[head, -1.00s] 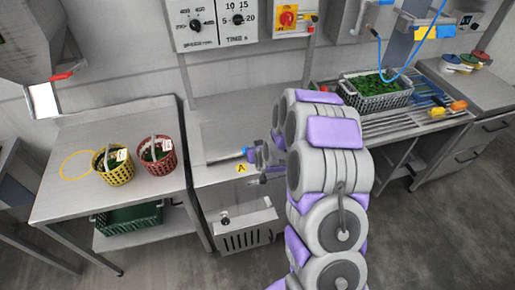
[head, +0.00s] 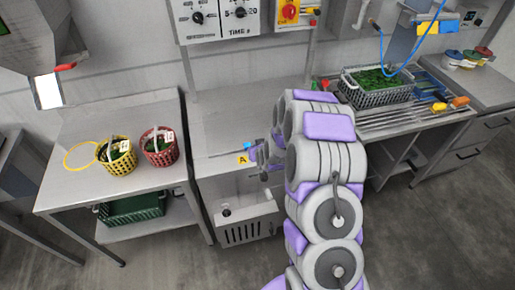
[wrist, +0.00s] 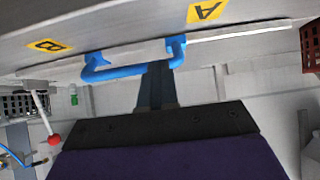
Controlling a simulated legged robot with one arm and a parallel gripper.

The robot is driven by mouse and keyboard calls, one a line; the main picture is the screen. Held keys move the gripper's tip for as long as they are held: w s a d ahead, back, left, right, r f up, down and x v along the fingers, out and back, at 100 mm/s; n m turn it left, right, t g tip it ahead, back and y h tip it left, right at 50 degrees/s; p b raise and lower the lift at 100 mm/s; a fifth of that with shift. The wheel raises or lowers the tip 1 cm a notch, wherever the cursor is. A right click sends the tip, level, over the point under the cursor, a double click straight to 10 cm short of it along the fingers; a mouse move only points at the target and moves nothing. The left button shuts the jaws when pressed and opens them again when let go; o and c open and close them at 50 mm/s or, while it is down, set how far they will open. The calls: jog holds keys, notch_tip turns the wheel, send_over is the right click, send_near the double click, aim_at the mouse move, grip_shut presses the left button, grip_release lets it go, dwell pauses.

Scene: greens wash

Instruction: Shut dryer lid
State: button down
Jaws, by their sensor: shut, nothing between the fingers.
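The dryer's lid (head: 215,166), a flat grey metal panel with a yellow "A" label, lies over the dryer body (head: 245,229) at an angle that is hard to judge. A gap seems to show below its front edge. In the wrist view, the lid's face (wrist: 120,35) spans the top with "A" and "B" labels and a blue handle (wrist: 122,71). A bit of the blue handle (head: 248,145) shows in the head view. My gripper (head: 262,157) is at the lid's right side, shut and empty. Its dark fingers (wrist: 155,85) reach up to the handle; whether they touch it is unclear.
A yellow basket (head: 117,158) and a red basket (head: 160,147) stand on the left table (head: 75,190). A grey crate of greens (head: 378,87) stands on the right counter. A control panel (head: 218,17) is on the wall above the dryer.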

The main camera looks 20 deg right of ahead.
jog(key=shift+r, duration=0.4)
jog(key=s+a+r+g+p, duration=0.1)
jog(key=s+r+g, duration=0.3)
jog(key=s+r, duration=0.5)
jog(key=s+a+r+g, duration=0.2)
jog(key=s+r, duration=0.7)
jog(key=s, duration=1.4)
jog(key=s+a+r+g+p, duration=0.1)
jog(key=s+r+g, duration=0.4)
jog(key=s+r, duration=0.4)
jog(key=s, duration=0.7)
jog(key=shift+s+a+g+p, duration=0.15)
jog(key=shift+a+g+p, duration=0.2)
jog(key=shift+g, duration=0.05)
